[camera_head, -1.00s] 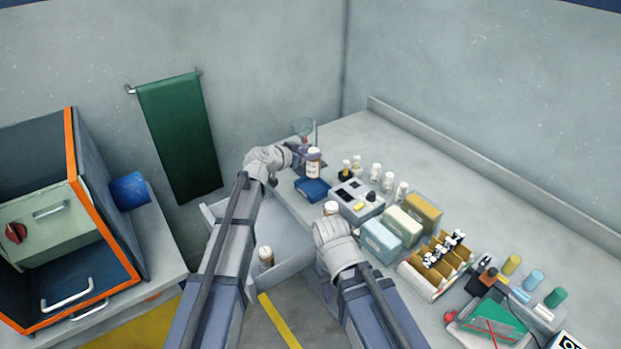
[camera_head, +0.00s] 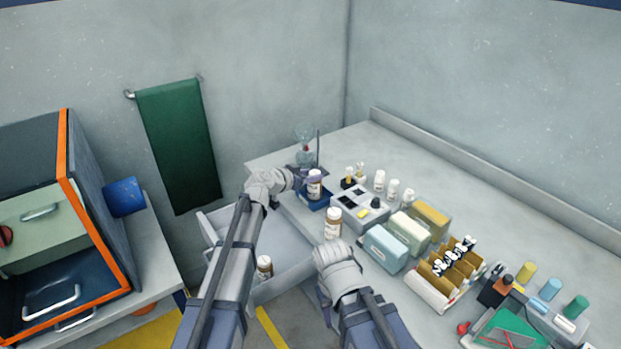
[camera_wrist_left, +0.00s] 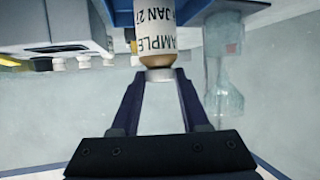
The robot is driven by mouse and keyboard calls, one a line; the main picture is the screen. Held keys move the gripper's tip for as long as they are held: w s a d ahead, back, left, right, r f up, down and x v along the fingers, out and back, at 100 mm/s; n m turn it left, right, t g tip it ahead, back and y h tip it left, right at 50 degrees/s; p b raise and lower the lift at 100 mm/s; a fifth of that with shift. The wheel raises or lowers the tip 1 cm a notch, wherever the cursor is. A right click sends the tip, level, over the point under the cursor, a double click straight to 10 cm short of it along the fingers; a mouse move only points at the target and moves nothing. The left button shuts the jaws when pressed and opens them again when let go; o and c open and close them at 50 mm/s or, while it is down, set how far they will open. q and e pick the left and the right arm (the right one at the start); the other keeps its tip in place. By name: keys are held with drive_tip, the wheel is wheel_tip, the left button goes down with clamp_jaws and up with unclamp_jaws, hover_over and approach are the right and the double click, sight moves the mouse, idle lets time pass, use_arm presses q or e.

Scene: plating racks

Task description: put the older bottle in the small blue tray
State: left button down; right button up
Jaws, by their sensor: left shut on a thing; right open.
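My left gripper (camera_head: 303,180) is shut on a brown bottle (camera_head: 315,190) with a white label, low over the small blue tray (camera_head: 327,205). In the left wrist view the fingers (camera_wrist_left: 161,76) close around the cap end of the bottle (camera_wrist_left: 158,42); its label reads partly "SAMPLE" and "JAN". Whether its base touches the tray cannot be told. A second brown bottle with a white label (camera_head: 333,223) stands on the bench, just beyond my right gripper (camera_head: 334,248). My right gripper is open, its fingers mostly hidden. A third bottle (camera_head: 264,266) stands in the open drawer.
A grey block with dark squares (camera_head: 358,208) stands right of the tray, with white bottles (camera_head: 380,181) behind. Boxes (camera_head: 385,248) and a divided rack (camera_head: 430,290) stand farther right. A glass funnel on a stand (camera_head: 305,145) is close behind the left gripper. The bench's back right is clear.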

use_arm(q)
drive_tip(key=shift+f, duration=0.1)
drive_tip(key=shift+f, duration=0.15)
drive_tip(key=shift+c, duration=2)
unclamp_jaws()
drive_tip(key=shift+r, duration=0.3)
drive_tip(key=p+v, duration=0.4)
drive_tip(key=v, duration=0.8)
drive_tip(key=shift+p, duration=0.35)
